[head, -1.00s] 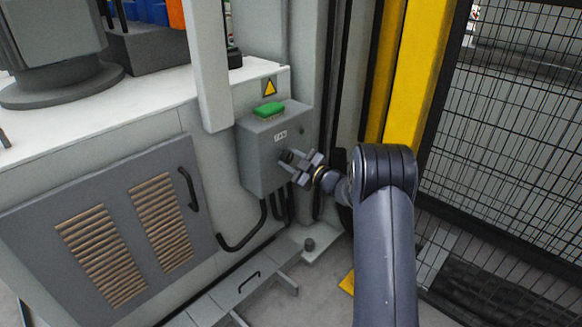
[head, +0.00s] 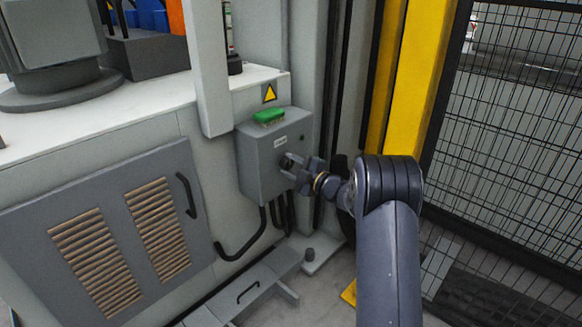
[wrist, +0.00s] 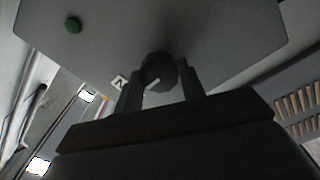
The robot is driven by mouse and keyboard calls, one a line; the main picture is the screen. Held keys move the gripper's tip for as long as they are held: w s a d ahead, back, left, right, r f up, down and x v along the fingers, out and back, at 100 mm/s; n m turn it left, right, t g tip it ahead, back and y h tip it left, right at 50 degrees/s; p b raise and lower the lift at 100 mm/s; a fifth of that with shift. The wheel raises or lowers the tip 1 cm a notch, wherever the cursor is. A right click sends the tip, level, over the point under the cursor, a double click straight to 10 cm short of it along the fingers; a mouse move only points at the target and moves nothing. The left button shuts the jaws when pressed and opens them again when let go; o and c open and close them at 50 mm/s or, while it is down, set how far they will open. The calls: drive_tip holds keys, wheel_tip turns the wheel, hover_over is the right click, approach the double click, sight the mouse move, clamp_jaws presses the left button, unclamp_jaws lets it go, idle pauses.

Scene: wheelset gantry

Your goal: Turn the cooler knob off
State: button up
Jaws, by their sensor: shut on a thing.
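The cooler knob (wrist: 160,72) is a dark round knob with a white pointer line, on the front face of a grey control box (head: 256,165). In the wrist view my gripper (wrist: 160,84) has one finger on each side of the knob and is shut on it. In the head view my gripper (head: 289,164) reaches the box front from the right, and its fingers hide most of the knob. A small label sits above the knob, partly covered by a finger in the wrist view.
A green block (head: 268,116) lies on top of the box, and a yellow warning triangle (head: 270,93) is above it. Cables hang below the box. A vented cabinet door (head: 105,225) is at left. A yellow post (head: 418,80) and mesh fence (head: 510,130) stand at right.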

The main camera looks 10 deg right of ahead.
drive_tip(key=o, duration=1)
drive_tip(key=shift+p+v, duration=1.7)
drive_tip(key=shift+v, duration=3.7)
drive_tip(key=shift+a, duration=0.1)
